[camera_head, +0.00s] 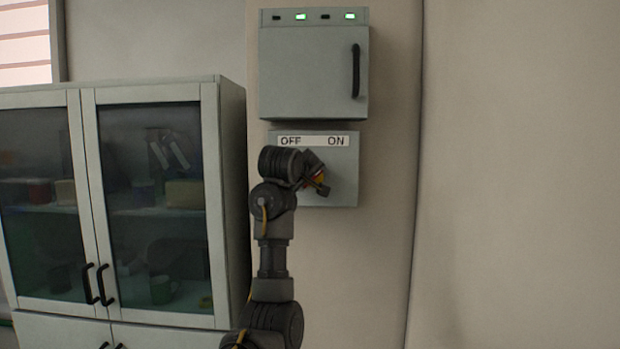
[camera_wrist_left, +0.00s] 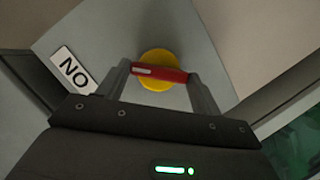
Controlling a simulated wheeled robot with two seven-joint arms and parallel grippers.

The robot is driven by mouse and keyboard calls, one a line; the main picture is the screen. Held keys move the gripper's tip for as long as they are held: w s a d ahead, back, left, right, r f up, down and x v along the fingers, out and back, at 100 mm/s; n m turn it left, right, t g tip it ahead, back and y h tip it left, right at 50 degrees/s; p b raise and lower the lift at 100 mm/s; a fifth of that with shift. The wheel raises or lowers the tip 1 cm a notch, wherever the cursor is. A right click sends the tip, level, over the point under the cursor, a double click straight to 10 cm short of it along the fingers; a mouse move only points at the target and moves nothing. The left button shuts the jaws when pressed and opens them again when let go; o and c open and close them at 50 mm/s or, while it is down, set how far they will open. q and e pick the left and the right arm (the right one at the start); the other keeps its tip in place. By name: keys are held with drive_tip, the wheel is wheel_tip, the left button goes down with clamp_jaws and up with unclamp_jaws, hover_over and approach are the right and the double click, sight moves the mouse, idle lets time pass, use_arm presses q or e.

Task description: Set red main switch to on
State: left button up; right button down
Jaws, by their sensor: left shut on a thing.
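The grey switch box (camera_head: 343,187) hangs on the wall with a label strip (camera_head: 312,140) reading OFF at left and ON at right. Its red switch handle (camera_wrist_left: 165,74) sits on a round yellow base (camera_wrist_left: 156,57) in the left wrist view. My left gripper (camera_head: 319,182) is shut on the red handle, one finger at each end. The ON label (camera_wrist_left: 75,70) appears upside down there, left of the handle. The handle's white-marked end points toward the ON side. In the head view my wrist and fingers hide most of the switch. My right gripper is not in view.
A larger grey cabinet (camera_head: 305,75) with a black handle and lit green indicators hangs just above the switch box. A glass-door cupboard (camera_head: 229,170) stands close on the left. The wall (camera_head: 510,180) to the right is bare.

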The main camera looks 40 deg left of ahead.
use_arm(q)
drive_tip(key=o, duration=1)
drive_tip(key=b+v, duration=0.5)
drive_tip(key=v, duration=0.5)
drive_tip(key=shift+s+d+r, duration=0.1)
drive_tip(key=shift+s+d, duration=0.05)
drive_tip(key=shift+s, duration=0.2)
